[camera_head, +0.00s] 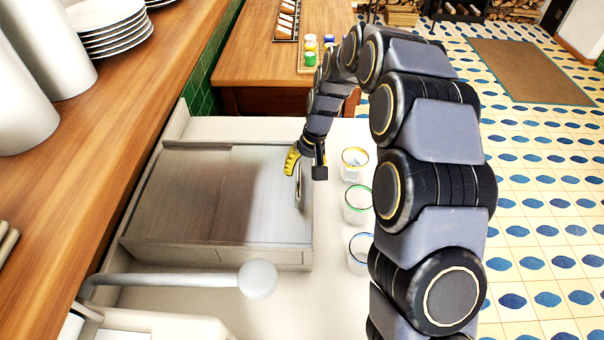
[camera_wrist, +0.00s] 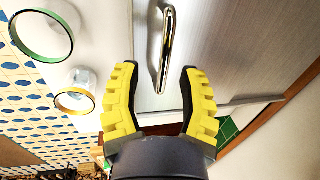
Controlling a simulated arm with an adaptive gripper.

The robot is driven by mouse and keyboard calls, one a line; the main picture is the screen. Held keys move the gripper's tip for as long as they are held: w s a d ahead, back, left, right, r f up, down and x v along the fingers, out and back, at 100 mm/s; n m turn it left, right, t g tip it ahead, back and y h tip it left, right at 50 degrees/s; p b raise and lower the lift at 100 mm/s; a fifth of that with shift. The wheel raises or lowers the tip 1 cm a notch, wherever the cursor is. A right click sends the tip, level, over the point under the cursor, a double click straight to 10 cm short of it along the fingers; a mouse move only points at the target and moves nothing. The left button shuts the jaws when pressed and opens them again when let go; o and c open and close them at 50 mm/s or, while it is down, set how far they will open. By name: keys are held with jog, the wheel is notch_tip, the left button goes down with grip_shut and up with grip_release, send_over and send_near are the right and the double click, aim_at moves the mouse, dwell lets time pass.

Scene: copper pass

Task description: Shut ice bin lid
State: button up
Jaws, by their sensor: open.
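The ice bin (camera_head: 200,257) is a low, wide metal box on the pale counter. Its brushed metal lid (camera_head: 255,170) lies flat on top, with a seam between a left and a right part; no gap into the bin is visible. An upright metal handle (camera_head: 299,187) stands near the lid's right edge. My gripper (camera_head: 293,160), with yellow fingers, is at the handle's far end.
Several coloured-rim glasses, including a yellow-rimmed one (camera_head: 355,162) and a green-rimmed one (camera_head: 358,204), stand just right of the bin. A wooden shelf (camera_head: 150,75) with plates (camera_head: 112,28) overhangs the left. A rod with a white ball (camera_head: 257,279) is in front.

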notch_tip(320, 180, up, 10)
jog(key=d, duration=0.2)
dwell(0.4)
jog(key=s+d+r, duration=0.1)
jog(key=s+d, duration=0.2)
jog(key=s, duration=0.8)
jog(key=s+d+r+g+h, duration=0.1)
jog(key=s+d+r, duration=0.1)
jog(key=s, duration=0.9)
jog(key=s+d+r+h, duration=0.1)
jog(key=s+d, duration=0.3)
jog(key=s, duration=0.7)
jog(key=shift+s+r+g, duration=0.15)
jog(key=shift+r+g, duration=0.05)
jog(key=shift+g, duration=0.2)
